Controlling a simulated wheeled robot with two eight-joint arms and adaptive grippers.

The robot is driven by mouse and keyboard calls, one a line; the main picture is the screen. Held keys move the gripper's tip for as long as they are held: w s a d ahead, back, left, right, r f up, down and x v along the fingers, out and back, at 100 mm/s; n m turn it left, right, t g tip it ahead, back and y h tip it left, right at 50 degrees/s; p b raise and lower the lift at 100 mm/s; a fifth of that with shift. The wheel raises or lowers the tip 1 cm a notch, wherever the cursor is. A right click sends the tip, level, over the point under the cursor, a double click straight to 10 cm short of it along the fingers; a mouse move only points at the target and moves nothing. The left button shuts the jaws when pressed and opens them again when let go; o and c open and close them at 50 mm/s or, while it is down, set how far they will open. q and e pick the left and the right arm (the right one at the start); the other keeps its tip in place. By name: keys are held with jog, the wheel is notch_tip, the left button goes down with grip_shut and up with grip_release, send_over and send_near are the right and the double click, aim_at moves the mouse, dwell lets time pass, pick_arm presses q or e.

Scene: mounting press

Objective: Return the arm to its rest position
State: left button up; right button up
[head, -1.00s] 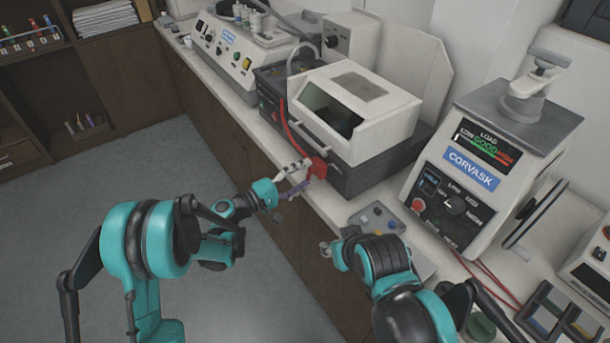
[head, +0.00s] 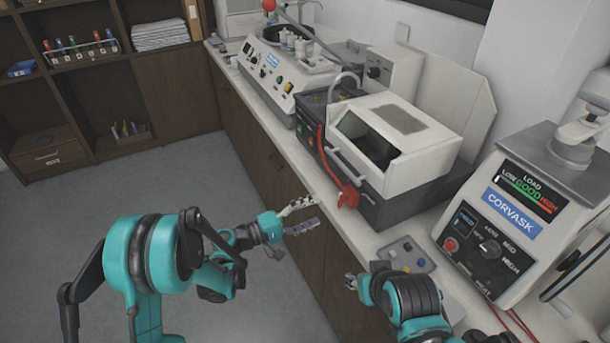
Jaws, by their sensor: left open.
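My left arm comes in from the lower left with teal and black links. Its gripper (head: 303,215) is open and empty, its fingers spread in front of the counter's front edge, left of the red handle (head: 348,196). My right arm shows at the lower right, bent over the counter edge. Its gripper (head: 350,282) shows only as a small tip beside the teal wrist, so its opening cannot be made out.
A wooden shelf (head: 105,85) stands at the back left. The grey floor (head: 60,235) is clear.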

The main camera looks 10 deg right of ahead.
pick_arm(q)
jog(key=shift+r, duration=0.1)
jog(key=s+a+r+m+y, duration=0.1)
jog(key=s+a+m+y, duration=0.1)
jog(key=s+a+y, duration=0.6)
jog(key=s+a+r+m+t+y, duration=0.1)
jog(key=s+a+m+y, duration=0.1)
jog(key=s+a+y, duration=0.7)
jog(key=s+a, duration=0.5)
jog(key=a, duration=0.5)
jog(key=shift+s+r, duration=0.2)
jog(key=shift+s, duration=0.15)
dwell(2.4)
